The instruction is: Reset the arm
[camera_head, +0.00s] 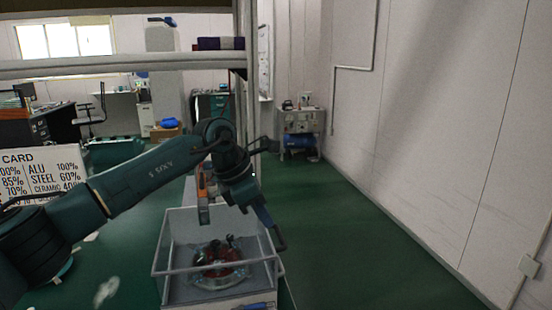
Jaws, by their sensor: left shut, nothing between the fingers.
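My dark green left arm comes in from the left, bends at the elbow, and reaches down over a clear-walled box (163,258). My left gripper (279,243) hangs by the box's right rim, pointing down; it is small here, shut and empty. Inside the box is a round machine part (219,268) with a reddish ring and dark knobs on top. The gripper is apart from this part, above and to the right of it. My right gripper is out of view.
An orange and grey upright piece (203,194) stands at the box's back edge. A white card with percentages (45,170) is partly behind my arm at left. A metal cart (304,125) stands by the far wall. The green floor to the right is clear.

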